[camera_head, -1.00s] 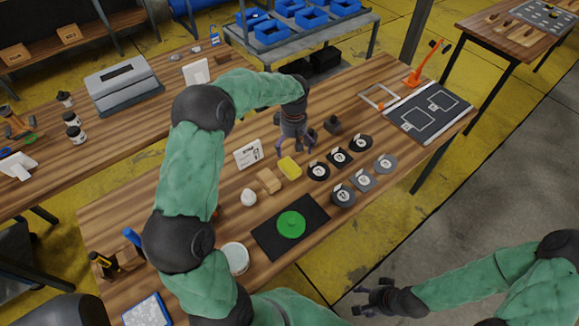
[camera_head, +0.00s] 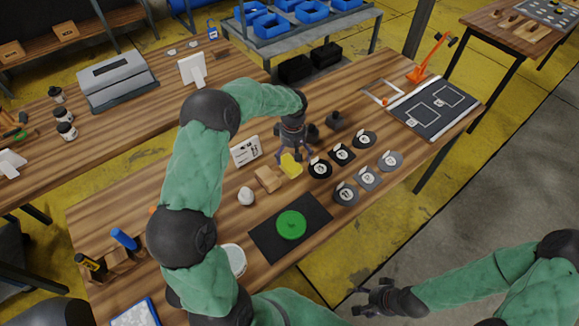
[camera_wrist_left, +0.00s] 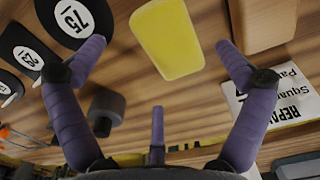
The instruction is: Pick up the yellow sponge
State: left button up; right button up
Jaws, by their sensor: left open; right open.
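The yellow sponge (camera_head: 290,167) lies on the wooden table between a wooden block and the round black discs. In the left wrist view the sponge (camera_wrist_left: 167,38) is at the top middle, ahead of the spread purple fingers. My left gripper (camera_head: 290,154) is open and empty, just above and behind the sponge. In the left wrist view the left gripper (camera_wrist_left: 160,60) has its fingers apart on either side of the sponge's near end; contact cannot be made out. My right gripper (camera_head: 370,298) is open and empty, off the table's front edge at the lower right.
A wooden block (camera_head: 268,179) sits close left of the sponge. Several labelled discs (camera_head: 320,169) lie to the right. A black mat (camera_head: 262,236) with a green disc (camera_head: 291,225) lies in front.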

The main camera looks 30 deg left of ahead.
aim_at(292, 161)
pick_arm(q)
notch_tip(292, 161, down, 5)
jog(key=shift+s+r+b, duration=0.1)
jog(key=shift+r+b, duration=0.1)
jog(key=shift+b, duration=0.45)
jog(key=c, duration=0.9)
jog(key=shift+c, duration=0.2)
jog(key=shift+r, duration=0.1)
jog(key=shift+r+p, duration=0.35)
jog(key=shift+r, duration=0.25)
notch_tip(292, 161, up, 3)
jog(key=shift+s+a+f+p, duration=0.1)
jog(key=shift+a+f+p, duration=0.1)
jog(key=shift+p, duration=0.3)
jog(key=s+a+r+p, duration=0.3)
jog(key=s+a+r, duration=0.4)
jog(key=s+r, duration=0.2)
jog(key=s, duration=0.2)
jog(key=shift+s, duration=0.35)
jog(key=shift+o, duration=0.2)
